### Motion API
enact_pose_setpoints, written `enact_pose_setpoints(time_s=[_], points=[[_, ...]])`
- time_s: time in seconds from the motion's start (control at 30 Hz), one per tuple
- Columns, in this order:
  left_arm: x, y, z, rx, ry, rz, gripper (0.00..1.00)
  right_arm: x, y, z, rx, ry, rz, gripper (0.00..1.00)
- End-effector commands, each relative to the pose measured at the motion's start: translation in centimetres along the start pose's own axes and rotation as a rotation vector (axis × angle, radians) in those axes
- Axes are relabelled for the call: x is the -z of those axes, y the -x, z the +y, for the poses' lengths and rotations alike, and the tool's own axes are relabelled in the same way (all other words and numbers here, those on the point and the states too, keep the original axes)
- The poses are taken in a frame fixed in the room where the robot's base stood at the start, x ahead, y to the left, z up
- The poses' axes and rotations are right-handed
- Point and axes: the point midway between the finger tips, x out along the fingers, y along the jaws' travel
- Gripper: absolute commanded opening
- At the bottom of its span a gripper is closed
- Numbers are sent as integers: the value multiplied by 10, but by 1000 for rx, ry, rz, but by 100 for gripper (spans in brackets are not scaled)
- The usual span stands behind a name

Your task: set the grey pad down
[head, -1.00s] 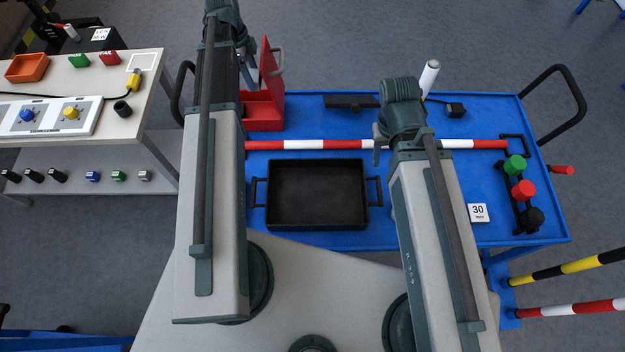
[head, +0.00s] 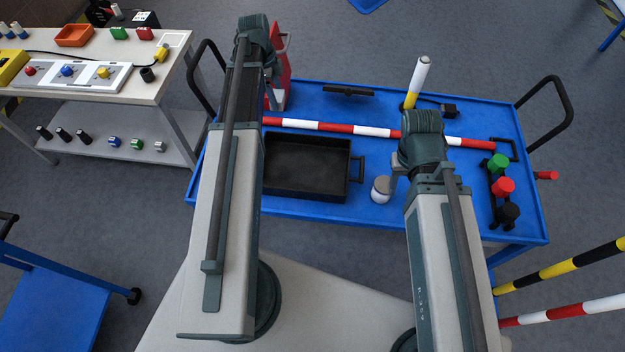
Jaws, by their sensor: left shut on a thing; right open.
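My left gripper (head: 271,76) is at the back left of the blue trolley, in front of the red box. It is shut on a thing. Its jaws are small and partly hidden by my arm, so the grey pad in them cannot be made out clearly. My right gripper (head: 396,184) is open, over the trolley right of the black tray. A white round pot with a grey top (head: 381,190) stands on the trolley just left of it. I cannot tell whether they touch.
A workbench (head: 120,85) stands at the left. Bare trolley top shows behind the bar.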

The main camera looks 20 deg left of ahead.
Motion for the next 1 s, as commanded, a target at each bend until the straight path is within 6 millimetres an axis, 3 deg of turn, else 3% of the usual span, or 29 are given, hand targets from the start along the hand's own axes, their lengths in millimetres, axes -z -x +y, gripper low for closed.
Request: enact_pose_setpoints(time_s=[0.1,0.37,0.83,1.0], points=[[-1,-7,2,0,0,0,15,0,-7,-1,0,0,0,50],[2,-29,31,-1,-7,0,15,2,-28,-3,0,0,0,50],[8,-84,102,-4,-23,0,15,5,-81,-8,0,1,0,50],[8,-84,105,-4,-25,0,15,5,-81,-8,0,1,0,50]])
